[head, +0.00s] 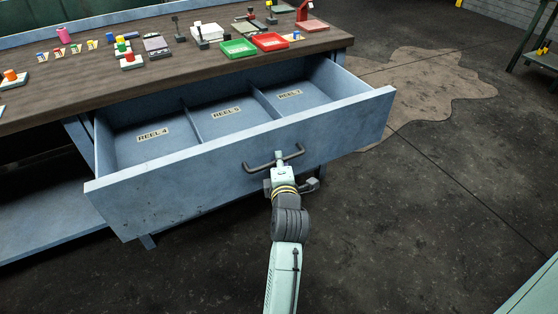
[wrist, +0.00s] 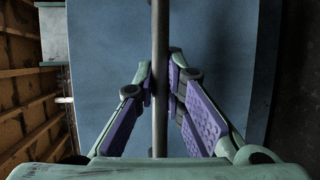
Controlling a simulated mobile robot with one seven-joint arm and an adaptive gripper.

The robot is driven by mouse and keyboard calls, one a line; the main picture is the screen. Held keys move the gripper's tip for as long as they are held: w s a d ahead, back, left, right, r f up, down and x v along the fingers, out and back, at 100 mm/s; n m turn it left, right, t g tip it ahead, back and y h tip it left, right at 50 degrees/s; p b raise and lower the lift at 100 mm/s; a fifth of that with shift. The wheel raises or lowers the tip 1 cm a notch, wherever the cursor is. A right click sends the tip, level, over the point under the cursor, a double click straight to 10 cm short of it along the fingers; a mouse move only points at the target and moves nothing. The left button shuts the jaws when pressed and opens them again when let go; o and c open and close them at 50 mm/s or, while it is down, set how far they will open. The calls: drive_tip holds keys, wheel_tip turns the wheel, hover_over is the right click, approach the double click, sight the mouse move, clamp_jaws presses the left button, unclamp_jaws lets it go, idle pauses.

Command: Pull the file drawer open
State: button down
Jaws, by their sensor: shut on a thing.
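The blue file drawer (head: 240,168) stands well out from the workbench in the head view. Its inside is split by dividers into three compartments labelled REEL 4, REEL 5 and what looks like REEL 7. A dark bar handle (head: 262,166) is fixed to its front. My gripper (head: 280,158) is at the handle. In the wrist view, the handle bar (wrist: 160,50) runs between the purple-padded fingers of my gripper (wrist: 162,85), which are shut on it. The drawer front (wrist: 220,55) fills most of the background there.
The wooden bench top (head: 100,92) carries a green tray (head: 238,47), a red tray (head: 270,41) and several small coloured items. Dark floor (head: 430,190) lies open to the right, with a brown stain. A pale green surface (head: 535,290) is at the lower right.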

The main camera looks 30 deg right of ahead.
drive_tip(key=c, duration=1.6)
unclamp_jaws()
drive_tip(key=shift+c, duration=0.2)
drive_tip(key=v, duration=0.7)
drive_tip(key=shift+s, duration=0.25)
drive_tip(key=shift+a, duration=0.1)
